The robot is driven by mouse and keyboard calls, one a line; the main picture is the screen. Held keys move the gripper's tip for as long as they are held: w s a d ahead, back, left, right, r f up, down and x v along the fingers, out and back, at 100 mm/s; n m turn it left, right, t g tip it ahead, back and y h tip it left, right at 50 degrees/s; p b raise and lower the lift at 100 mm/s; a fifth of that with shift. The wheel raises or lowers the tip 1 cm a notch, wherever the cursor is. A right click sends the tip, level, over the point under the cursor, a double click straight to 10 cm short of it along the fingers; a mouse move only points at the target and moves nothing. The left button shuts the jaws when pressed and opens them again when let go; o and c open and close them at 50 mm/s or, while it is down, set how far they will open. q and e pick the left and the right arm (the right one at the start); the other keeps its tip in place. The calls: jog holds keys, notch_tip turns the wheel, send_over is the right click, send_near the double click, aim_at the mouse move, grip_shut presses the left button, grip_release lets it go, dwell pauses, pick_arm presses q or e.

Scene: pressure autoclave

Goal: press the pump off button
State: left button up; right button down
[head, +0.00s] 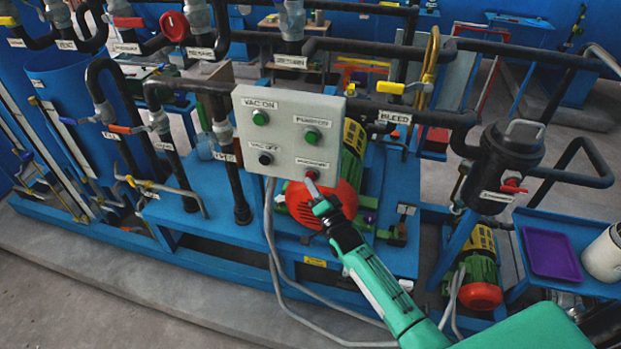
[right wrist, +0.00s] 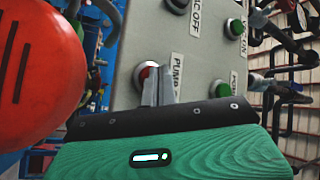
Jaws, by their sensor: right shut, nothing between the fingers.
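The grey control box (head: 290,128) carries several labelled buttons. The red button (head: 311,175), under a label that looks like a pump label, is at the box's lower right. In the right wrist view the red button (right wrist: 148,72) sits behind my fingertips, partly hidden, beside a label reading "PUMP". My right gripper (head: 311,184) is shut and empty, its tips at or just in front of the red button. In the right wrist view the gripper (right wrist: 158,76) overlaps the button's edge; I cannot tell whether it touches. My left gripper is not in view.
A green button (head: 312,136) is above the red one; a black button (head: 265,159) is to its left. A red-orange motor end (head: 322,204) bulges below the box, close to my right gripper. Grey cables (head: 270,225) hang from the box. Black pipes (head: 395,112) run alongside.

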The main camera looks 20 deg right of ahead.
jog(key=shift+w+d, duration=0.15)
jog(key=shift+w, duration=0.1)
dwell(0.6)
jog(key=shift+s+a, duration=0.45)
jog(key=shift+s, duration=0.3)
jog(key=s+a+p, duration=0.1)
jog(key=s, duration=0.1)
jog(key=s+a+p, duration=0.1)
jog(key=s+a, duration=0.1)
dwell(0.3)
jog(key=shift+d, duration=0.1)
dwell(0.4)
